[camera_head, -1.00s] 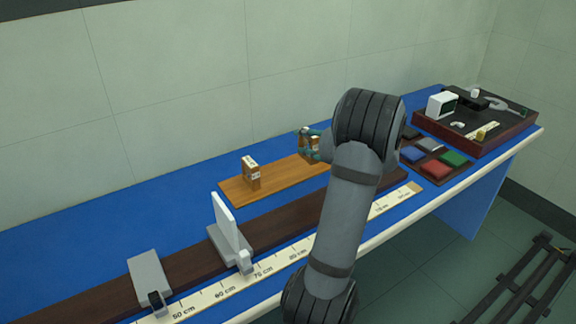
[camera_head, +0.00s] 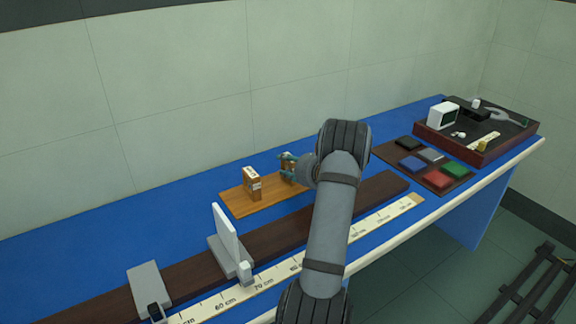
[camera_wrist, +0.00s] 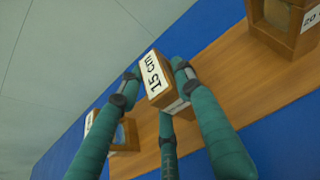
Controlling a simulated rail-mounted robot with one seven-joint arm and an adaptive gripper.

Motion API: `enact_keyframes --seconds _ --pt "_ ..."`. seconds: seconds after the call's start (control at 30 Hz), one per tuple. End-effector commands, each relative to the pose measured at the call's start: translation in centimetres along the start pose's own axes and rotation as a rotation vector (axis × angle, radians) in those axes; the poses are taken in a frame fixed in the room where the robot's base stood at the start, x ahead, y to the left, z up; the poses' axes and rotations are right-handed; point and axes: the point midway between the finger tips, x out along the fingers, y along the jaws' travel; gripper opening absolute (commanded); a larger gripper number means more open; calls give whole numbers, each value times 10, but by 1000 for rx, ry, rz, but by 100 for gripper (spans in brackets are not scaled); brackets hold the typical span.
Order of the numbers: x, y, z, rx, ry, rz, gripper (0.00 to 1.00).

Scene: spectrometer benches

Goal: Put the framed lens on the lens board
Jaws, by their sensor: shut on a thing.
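The lens board (camera_head: 238,206) is a long wooden strip on the blue bench, also visible in the wrist view (camera_wrist: 215,65). My gripper (camera_head: 288,166) is shut on a wooden framed lens marked 15 cm (camera_wrist: 153,76), with teal fingers around it (camera_wrist: 156,80). The held lens is over or on the right part of the board; contact is unclear. A second framed lens (camera_head: 251,184) stands on the board to its left; a frame marked 20 shows at upper right in the wrist view (camera_wrist: 283,22). Another wooden frame (camera_wrist: 126,136) is partly hidden behind a finger.
In front lie a dark rail (camera_head: 285,232) and a centimetre scale (camera_head: 383,219). A white screen on a grey carrier (camera_head: 226,236) and another grey carrier (camera_head: 148,284) stand on the rail. Coloured blocks on a dark tray (camera_head: 404,153) and a dark-red box (camera_head: 427,140) are right.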

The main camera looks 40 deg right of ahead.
Motion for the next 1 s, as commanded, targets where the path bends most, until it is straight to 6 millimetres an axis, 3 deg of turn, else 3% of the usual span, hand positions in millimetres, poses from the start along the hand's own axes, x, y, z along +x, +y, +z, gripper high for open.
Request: enact_keyframes --seconds 0.3,0.33,0.63,1.0 --pt "2 0 -4 0 -1 -1 6" --pt "1 0 -4 0 0 0 34" --pt "1 0 -2 0 0 0 52" --pt "-2 0 3 0 0 0 53"
